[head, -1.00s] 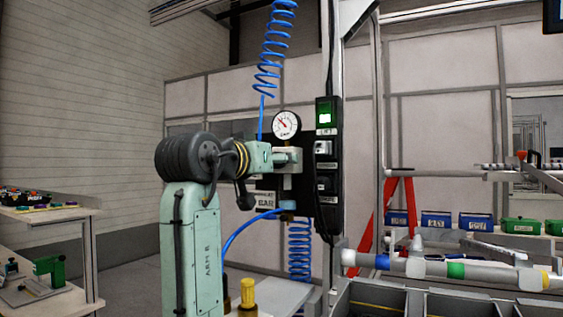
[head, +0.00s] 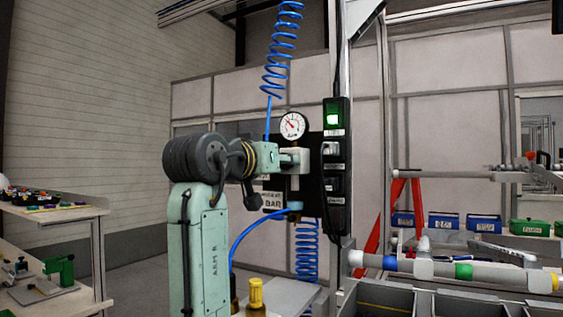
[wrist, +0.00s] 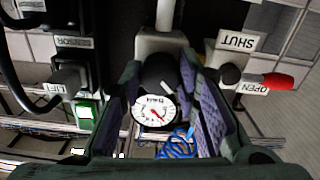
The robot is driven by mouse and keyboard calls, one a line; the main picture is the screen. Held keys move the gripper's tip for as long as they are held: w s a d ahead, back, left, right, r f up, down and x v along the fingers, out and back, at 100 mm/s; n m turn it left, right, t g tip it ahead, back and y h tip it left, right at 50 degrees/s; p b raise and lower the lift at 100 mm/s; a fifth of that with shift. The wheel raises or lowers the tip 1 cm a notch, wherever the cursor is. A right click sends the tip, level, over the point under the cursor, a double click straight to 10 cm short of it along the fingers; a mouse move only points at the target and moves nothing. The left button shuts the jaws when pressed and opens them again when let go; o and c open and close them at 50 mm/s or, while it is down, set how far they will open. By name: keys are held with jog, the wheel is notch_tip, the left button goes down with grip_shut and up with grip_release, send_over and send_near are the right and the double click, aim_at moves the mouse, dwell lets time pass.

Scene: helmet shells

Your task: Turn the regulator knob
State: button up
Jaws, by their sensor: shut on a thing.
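The regulator's dark round knob (wrist: 158,74) sits between my gripper's fingers in the wrist view. My gripper (wrist: 160,82) is shut on it, with a purple-padded finger on either side. In the head view my gripper (head: 288,158) reaches the regulator from the left, and its fingers hide the knob there. The pale regulator body (head: 296,182) is mounted on a black panel. The white round pressure gauge (head: 293,125) with a red needle is just above; it also shows upside down in the wrist view (wrist: 153,109).
A black switch column (head: 335,165) with a lit green switch stands just right of the regulator. Blue coiled hoses (head: 282,60) hang above and below. In the wrist view a red-tipped lever (wrist: 278,80) sits by SHUT and OPEN labels. A workbench (head: 75,212) is at left.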

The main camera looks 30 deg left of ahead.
jog(key=shift+m, duration=10.4)
jog(key=o, duration=1.2)
jog(key=shift+c, duration=0.2)
